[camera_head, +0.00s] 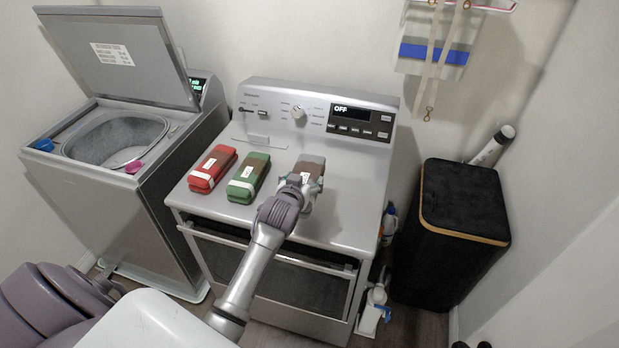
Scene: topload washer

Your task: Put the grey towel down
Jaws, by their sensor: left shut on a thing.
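The grey towel (311,163) is a folded bundle with a brownish tint, at the right end of a row on top of the silver front-load machine. My left gripper (304,182) is shut on its near end. My gripper hides the near part of the towel. The towel is at or just above the machine top; I cannot tell whether it touches. My right gripper is not in view.
A red bundle (212,169) and a green bundle (249,178) lie left of the towel. The topload washer (120,190) stands open at left. A black hamper (465,215) stands at right. The machine top (350,205) is clear right of the towel.

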